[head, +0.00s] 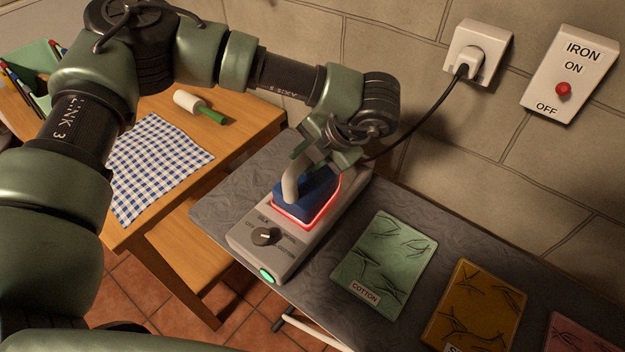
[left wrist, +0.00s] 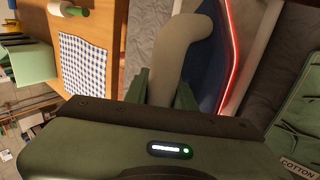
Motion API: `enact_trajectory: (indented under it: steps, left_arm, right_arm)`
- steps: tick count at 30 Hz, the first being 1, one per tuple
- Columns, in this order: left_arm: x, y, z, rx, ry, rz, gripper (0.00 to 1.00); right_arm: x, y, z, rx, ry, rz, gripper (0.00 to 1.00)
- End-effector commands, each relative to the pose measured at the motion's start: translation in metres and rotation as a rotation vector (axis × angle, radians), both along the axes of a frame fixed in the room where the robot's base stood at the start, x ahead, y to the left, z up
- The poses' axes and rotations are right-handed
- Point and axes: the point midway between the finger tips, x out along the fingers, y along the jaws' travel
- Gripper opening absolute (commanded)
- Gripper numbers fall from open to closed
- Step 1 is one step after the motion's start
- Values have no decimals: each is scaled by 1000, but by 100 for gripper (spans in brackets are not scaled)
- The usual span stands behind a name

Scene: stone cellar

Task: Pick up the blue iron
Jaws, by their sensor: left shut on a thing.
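The blue iron (head: 318,192) sits in its grey base (head: 243,241) on the dark ironing surface. A red glow runs along the iron's lower edge, and I see no clear gap beneath it. Its pale, curved handle (head: 290,183) also shows in the left wrist view (left wrist: 183,45), beside the blue body (left wrist: 215,75). My left gripper (head: 318,160) comes from above and is shut on the handle, with a green finger on each side in the left wrist view (left wrist: 163,88). The gripper hides part of the iron. My right gripper is out of view.
The base has a dial (head: 266,236) and a lit green button (head: 267,274). A cord runs to the wall socket (head: 478,52), near an iron switch (head: 569,75). Green cotton (head: 385,262) and mustard (head: 478,305) cloths lie right. A wooden table (head: 255,115) holds a checked cloth (head: 158,165).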

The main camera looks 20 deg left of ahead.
Motion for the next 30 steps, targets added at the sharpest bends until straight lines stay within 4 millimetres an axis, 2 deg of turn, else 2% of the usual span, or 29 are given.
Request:
enact_trajectory:
  steps: [8, 14, 17, 30]
  left_arm:
    - [2, 0, 5, 0, -7, 1, 0]
    - [3, 0, 24, -1, -11, 0, 0]
    - [3, 0, 42, -2, -13, 1, 0]
    - [2, 0, 146, -2, -12, 2, 0]
  right_arm:
    - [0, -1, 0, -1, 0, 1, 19]
    - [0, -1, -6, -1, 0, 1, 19]
    - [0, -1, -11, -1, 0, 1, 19]
    - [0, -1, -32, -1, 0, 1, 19]
